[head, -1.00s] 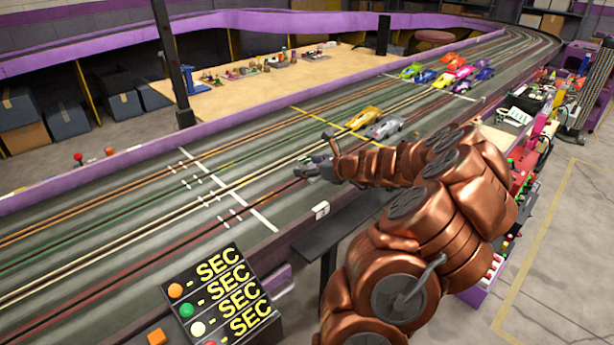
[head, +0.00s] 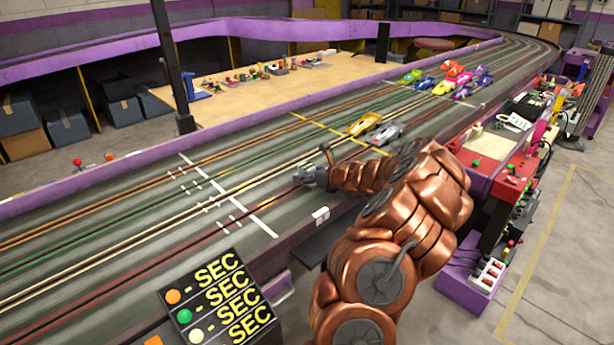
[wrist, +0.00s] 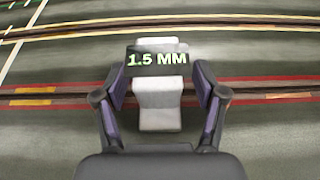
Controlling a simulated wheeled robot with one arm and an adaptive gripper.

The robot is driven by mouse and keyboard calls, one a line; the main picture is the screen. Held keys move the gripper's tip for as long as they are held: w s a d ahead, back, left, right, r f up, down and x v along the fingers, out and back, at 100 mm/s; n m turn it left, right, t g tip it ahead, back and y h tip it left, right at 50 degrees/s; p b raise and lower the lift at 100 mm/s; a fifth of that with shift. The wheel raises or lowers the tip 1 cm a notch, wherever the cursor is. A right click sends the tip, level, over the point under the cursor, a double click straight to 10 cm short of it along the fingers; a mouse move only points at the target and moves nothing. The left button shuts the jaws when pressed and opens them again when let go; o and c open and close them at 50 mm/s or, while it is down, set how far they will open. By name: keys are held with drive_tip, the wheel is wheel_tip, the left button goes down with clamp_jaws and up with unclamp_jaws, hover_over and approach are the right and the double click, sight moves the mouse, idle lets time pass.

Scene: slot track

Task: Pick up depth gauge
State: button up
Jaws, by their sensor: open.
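The depth gauge (wrist: 158,92) is a pale grey-white block with a dark label reading "1.5 MM". It lies across the red-lined slot of the track in the wrist view. My gripper (wrist: 159,80) is open, with one finger on each side of the gauge; small gaps show, and I see no clear contact. In the head view my gripper (head: 313,177) is low over the near lanes, and I cannot make out the gauge there.
The multi-lane slot track (head: 130,220) runs under my gripper. A yellow car (head: 364,122) and a silver car (head: 386,133) stand beyond it, with several more cars farther back. A lap-counter box (head: 222,305) stands at the front. A cluttered red bench (head: 480,150) is at right.

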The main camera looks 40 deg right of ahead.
drive_tip(key=shift+w, duration=0.2)
drive_tip(key=shift+c, duration=0.4)
clamp_jaws()
